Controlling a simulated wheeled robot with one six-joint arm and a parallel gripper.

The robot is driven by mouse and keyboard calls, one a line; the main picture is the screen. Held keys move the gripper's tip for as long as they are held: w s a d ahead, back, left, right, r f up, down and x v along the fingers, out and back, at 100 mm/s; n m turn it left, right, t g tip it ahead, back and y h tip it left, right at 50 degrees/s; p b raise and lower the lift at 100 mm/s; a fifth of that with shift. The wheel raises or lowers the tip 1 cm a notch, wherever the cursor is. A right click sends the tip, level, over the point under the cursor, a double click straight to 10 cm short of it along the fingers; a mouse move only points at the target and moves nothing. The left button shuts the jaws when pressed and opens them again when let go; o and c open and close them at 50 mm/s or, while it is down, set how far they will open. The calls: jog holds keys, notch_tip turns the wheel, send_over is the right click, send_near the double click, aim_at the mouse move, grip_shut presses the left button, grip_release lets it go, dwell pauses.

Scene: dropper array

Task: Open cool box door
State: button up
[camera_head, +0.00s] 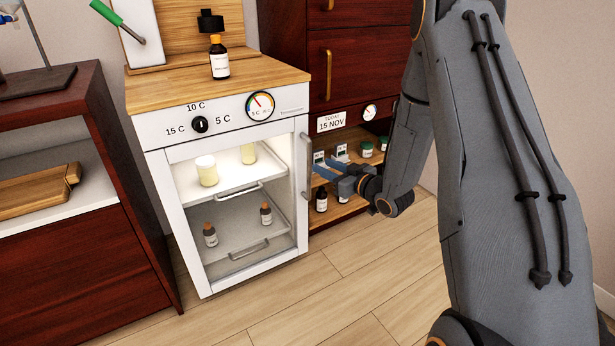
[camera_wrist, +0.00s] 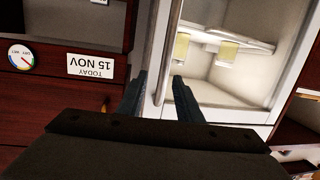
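The cool box (camera_head: 222,122) is a white cabinet with a wooden top, a dial and a gauge. Its glass-fronted door (camera_head: 202,283) looks closed, with a lit interior behind it. A pale vertical handle (camera_head: 305,165) runs along the door's right edge. My gripper (camera_head: 322,170) is just right of this handle, fingers pointing toward it. In the wrist view, which is upside down, the two dark fingers (camera_wrist: 160,84) are apart, and the handle (camera_wrist: 169,45) appears between them. I cannot tell whether either finger touches it.
Inside are two shelves with pale jars (camera_head: 207,170) and small brown bottles (camera_head: 210,236). A dropper bottle (camera_head: 219,62) stands on top. Right of the box, a dark red cabinet (camera_head: 357,65) has open shelves with bottles close to my gripper. The wooden floor (camera_head: 330,290) in front is clear.

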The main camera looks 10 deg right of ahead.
jog(key=w+a+f+t+y+b, duration=0.1)
jog(key=w+a+b, duration=0.1)
jog(key=w+a, duration=0.2)
jog(key=w, duration=0.2)
jog(key=shift+w+f+y, duration=0.3)
jog(key=shift+f+y, duration=0.1)
grip_shut()
